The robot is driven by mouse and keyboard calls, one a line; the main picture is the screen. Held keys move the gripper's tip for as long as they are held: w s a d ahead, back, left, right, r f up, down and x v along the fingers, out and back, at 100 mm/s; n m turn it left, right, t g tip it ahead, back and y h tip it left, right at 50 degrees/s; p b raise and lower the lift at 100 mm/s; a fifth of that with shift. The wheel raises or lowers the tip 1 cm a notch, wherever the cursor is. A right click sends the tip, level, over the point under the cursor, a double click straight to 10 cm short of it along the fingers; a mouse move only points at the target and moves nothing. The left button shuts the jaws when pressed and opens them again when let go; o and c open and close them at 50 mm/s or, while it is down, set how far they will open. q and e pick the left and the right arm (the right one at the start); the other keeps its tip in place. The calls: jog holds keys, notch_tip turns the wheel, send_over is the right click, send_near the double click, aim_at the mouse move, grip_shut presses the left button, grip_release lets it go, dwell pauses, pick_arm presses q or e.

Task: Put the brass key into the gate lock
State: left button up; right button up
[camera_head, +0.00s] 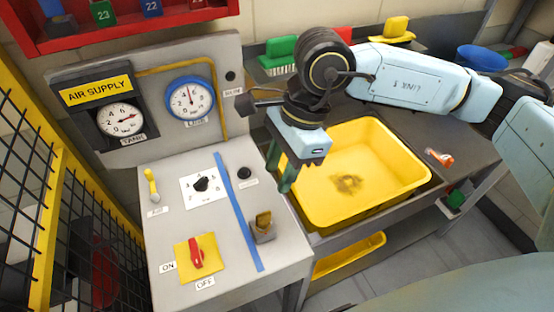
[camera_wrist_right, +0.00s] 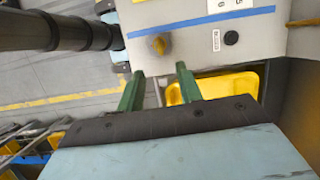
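The brass key (camera_head: 263,220) appears to stand upright in a small grey block (camera_head: 262,236) at the right edge of the grey console. In the right wrist view it shows as a brass knob (camera_wrist_right: 158,45) beyond the fingers. A round black socket (camera_head: 245,173) with a small label sits behind it, and another (camera_head: 230,76) is on the upright panel. I cannot read which one is the gate lock. My right gripper (camera_head: 280,174) points down at the console's right edge, behind and above the key. Its green fingers (camera_wrist_right: 160,88) are apart with nothing between them. My left gripper is out of view.
A yellow tray (camera_head: 408,200) lies right of the console. A red-handled switch (camera_head: 196,252), a dial (camera_head: 203,185) and a yellow lever (camera_head: 151,188) stand on the console. The upright gauge panel (camera_head: 150,68) is behind; a yellow-framed black mesh (camera_head: 45,215) is at left.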

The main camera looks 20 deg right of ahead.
aim_at(263, 213)
jog(key=p+x, duration=0.1)
jog(key=x, duration=1.2)
jog(key=shift+s+f, duration=0.1)
jog(key=shift+f, duration=0.05)
grip_shut()
jog(key=shift+p, duration=0.3)
jog(key=shift+r, duration=0.25)
jog(key=shift+a+p+v, duration=0.1)
jog(key=shift+p+v, duration=0.2)
jog(key=shift+v, duration=0.35)
jog(key=shift+a+p+v, duration=0.15)
jog(key=shift+p+v, duration=0.1)
jog(key=shift+v, duration=0.4)
jog(key=shift+r, duration=0.4)
jog(key=shift+a+p+v, duration=0.2)
jog(key=shift+p+v, duration=0.25)
jog(key=shift+v, duration=0.5)
jog(key=shift+a+p+v, duration=0.2)
jog(key=shift+p+v, duration=0.25)
jog(key=shift+v, duration=0.55)
jog(key=shift+r, duration=0.1)
